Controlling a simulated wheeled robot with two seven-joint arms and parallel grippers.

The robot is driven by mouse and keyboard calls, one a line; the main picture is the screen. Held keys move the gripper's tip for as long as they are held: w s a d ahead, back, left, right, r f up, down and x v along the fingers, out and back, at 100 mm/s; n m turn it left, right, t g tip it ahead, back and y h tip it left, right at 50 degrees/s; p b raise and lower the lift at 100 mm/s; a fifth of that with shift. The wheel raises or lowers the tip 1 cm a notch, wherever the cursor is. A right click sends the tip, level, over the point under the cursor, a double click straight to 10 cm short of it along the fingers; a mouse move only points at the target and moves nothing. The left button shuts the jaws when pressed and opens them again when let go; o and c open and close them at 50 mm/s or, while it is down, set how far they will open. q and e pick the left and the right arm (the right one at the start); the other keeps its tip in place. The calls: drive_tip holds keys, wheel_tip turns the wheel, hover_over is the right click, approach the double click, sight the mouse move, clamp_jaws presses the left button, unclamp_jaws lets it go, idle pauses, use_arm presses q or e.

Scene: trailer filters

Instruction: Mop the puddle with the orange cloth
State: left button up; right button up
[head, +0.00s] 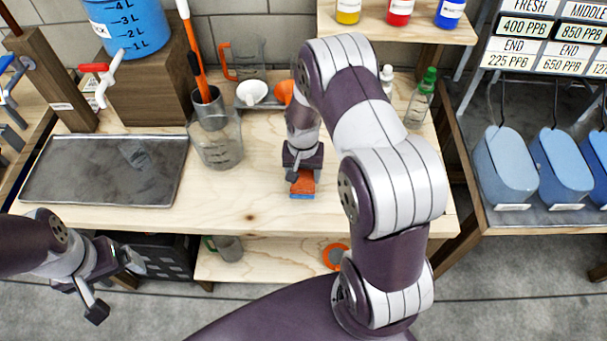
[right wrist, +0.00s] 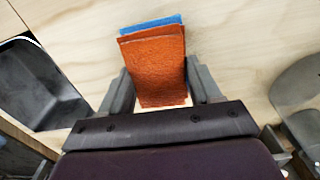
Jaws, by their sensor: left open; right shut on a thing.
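The orange cloth (head: 303,184) is a small folded pad with a blue layer on its far side. My right gripper (head: 303,170) is shut on it over the front middle of the wooden bench. In the right wrist view the cloth (right wrist: 155,62) stands up between the two fingers. I cannot tell whether it touches the bench top. A shiny, clear patch (head: 135,155), which looks like the puddle, lies on the grey metal tray (head: 60,180) at the left. My left gripper (head: 115,288) is open and empty, low at the lower left, in front of the bench.
A clear jug (head: 216,143) stands between tray and cloth, with a metal cup of tools (head: 207,105) behind it. A blue bucket (head: 125,25) sits on a wooden block. A green-capped bottle (head: 420,98) stands back right. The bench front between jug and cloth is clear.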

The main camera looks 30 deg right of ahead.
drive_tip(key=shift+w+a+r+p, duration=0.15)
drive_tip(key=shift+r+p, duration=0.35)
drive_tip(key=shift+r, duration=0.45)
drive_tip(key=shift+r+p, duration=0.8)
drive_tip(key=shift+r, duration=0.15)
drive_tip(key=shift+r+p, duration=0.7)
drive_tip(key=shift+r, duration=0.2)
